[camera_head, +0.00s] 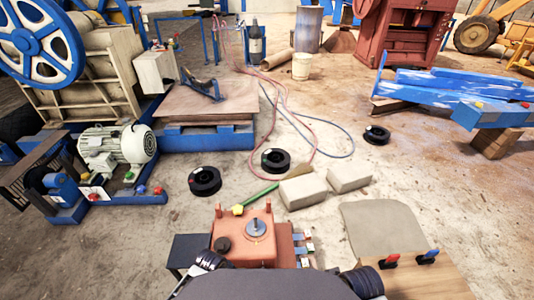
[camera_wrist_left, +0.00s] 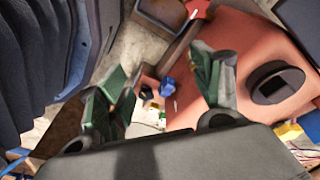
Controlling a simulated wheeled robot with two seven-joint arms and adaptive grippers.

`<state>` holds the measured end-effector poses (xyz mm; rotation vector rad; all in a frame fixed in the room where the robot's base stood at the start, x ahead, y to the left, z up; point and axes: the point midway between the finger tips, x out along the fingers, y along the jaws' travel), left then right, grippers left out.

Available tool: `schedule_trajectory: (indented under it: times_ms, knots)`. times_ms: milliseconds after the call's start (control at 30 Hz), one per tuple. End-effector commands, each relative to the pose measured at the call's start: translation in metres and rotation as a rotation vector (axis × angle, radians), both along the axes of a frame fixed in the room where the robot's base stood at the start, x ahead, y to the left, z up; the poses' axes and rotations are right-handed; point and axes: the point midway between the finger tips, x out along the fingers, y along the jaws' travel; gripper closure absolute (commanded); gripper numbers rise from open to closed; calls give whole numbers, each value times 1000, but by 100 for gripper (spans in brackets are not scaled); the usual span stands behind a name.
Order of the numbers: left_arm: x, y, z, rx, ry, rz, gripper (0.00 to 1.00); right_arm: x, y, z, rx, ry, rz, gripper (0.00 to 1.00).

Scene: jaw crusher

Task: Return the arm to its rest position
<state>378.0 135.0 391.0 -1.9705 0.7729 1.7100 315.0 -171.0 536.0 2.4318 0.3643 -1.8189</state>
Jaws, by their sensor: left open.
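My left gripper (camera_wrist_left: 165,64) shows in the left wrist view with its two green and grey fingers spread apart. An orange-red box (camera_wrist_left: 235,55) with a dark round cap lies beyond and beside the right finger; I cannot tell the exact gap. A blue knob (camera_wrist_left: 167,87) shows in the gap between the fingers, farther off. In the head view the orange-red box (camera_head: 243,238) stands at the bottom centre, close to my body. Dark ribbed parts of my arms show at the bottom edge, but neither gripper is visible there. My right gripper is in no view.
A wooden board (camera_head: 430,283) with red and blue levers is at the lower right. Pale blocks (camera_head: 303,191) and black rings (camera_head: 205,181) lie on the floor ahead. A green bar (camera_head: 262,195) lies behind the box. A motor (camera_head: 118,146) stands at left.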

Motion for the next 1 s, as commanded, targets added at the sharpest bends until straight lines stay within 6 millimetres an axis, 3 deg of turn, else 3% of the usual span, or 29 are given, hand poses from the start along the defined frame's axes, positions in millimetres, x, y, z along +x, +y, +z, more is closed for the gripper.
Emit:
schedule_trajectory:
  times_ms: [367,733,1000]
  knots:
    - [-25,-5,52,-59,-40,161,34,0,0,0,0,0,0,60]
    - [-46,12,105,-87,-79,336,34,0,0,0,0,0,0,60]
    - [-55,24,126,-90,-95,409,34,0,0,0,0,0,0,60]
